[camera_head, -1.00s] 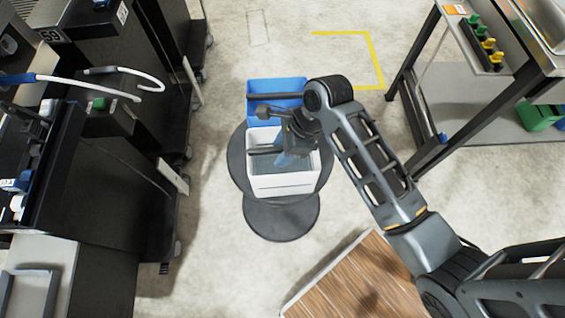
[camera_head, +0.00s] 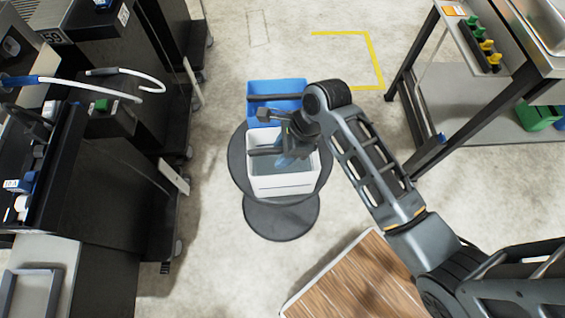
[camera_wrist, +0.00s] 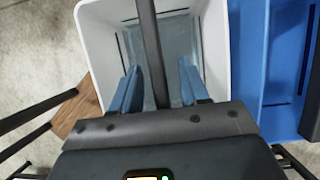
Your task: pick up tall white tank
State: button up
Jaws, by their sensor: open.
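The tall white tank (camera_head: 283,185) is an open white bin with a grey inside and a dark bar handle across its top. It stands on a dark round stand in the head view. In the wrist view the tank (camera_wrist: 216,50) fills the upper middle, with its dark handle (camera_wrist: 150,45) running up the picture. My gripper (camera_head: 292,160) is over the tank, pointing down. In the wrist view the gripper's two blue fingers (camera_wrist: 160,72) are apart, one on each side of the handle. I cannot tell whether either finger touches it.
A blue bin (camera_head: 277,97) stands right behind the white tank; it is at the right in the wrist view (camera_wrist: 278,60). The dark round stand (camera_head: 238,165) is below. Black machines (camera_head: 110,180) line the left. A metal table (camera_head: 470,90) stands right, a wooden top (camera_head: 355,280) in front.

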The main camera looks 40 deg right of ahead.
jog(key=shift+c, duration=0.2)
grip_shut()
dwell(1.1)
jog(key=shift+w+r, duration=0.1)
